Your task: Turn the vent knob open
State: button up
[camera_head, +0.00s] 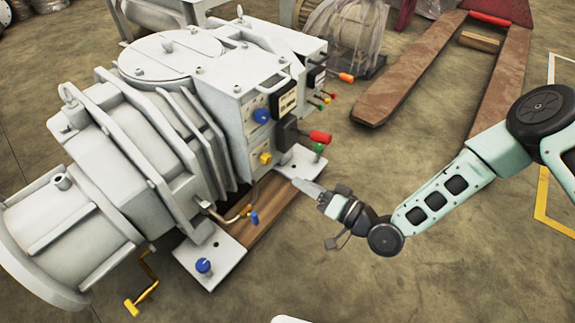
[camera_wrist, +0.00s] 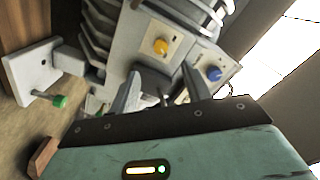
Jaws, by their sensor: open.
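The grey screw vacuum pump (camera_head: 140,140) stands at the left in the head view. Its side panel carries a blue knob (camera_head: 261,116) above a yellow knob (camera_head: 265,158); I cannot read which is the vent knob. In the wrist view the yellow knob (camera_wrist: 161,46) lies beyond the fingertips, and the blue knob (camera_wrist: 214,74) is to the right. My gripper (camera_head: 300,186) is in front of the panel, lower right of the yellow knob. In the wrist view my gripper (camera_wrist: 163,84) has its fingers spread with nothing between them, apart from both knobs.
A red handle (camera_head: 321,137) and a green knob (camera_head: 319,148) stick out near the panel. A blue knob (camera_head: 204,266) sits on the foot plate, with a yellow crank (camera_head: 142,290) at lower left. A pallet jack (camera_head: 425,65) stands behind.

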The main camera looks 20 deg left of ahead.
jog(key=p+v, duration=0.1)
jog(key=v, duration=0.4)
jog(key=shift+s+d, duration=0.15)
jog(key=shift+d, duration=0.2)
jog(key=d+r+n+g+h+p, duration=0.2)
jog(key=d+r+n+h, duration=0.1)
jog(key=r+h, duration=0.3)
jog(key=d+r+n+g+h+p, duration=0.1)
jog(key=d+r+n+g+h, duration=0.2)
jog(key=r+h, duration=0.35)
jog(key=s+d+r+m+g+h+p, duration=0.1)
jog(key=s+d+r+h, duration=0.1)
jog(key=s+d+r, duration=0.5)
jog(key=s+d+r+m+g+h+p, duration=0.1)
jog(key=s+d+r+h, duration=0.15)
jog(key=s+r, duration=0.75)
notch_tip(320, 180, up, 39)
jog(key=y+p, duration=0.1)
jog(key=p, duration=3.7)
jog(key=shift+w+d+r, duration=0.15)
jog(key=shift+w+d, duration=0.1)
jog(key=shift+w, duration=0.2)
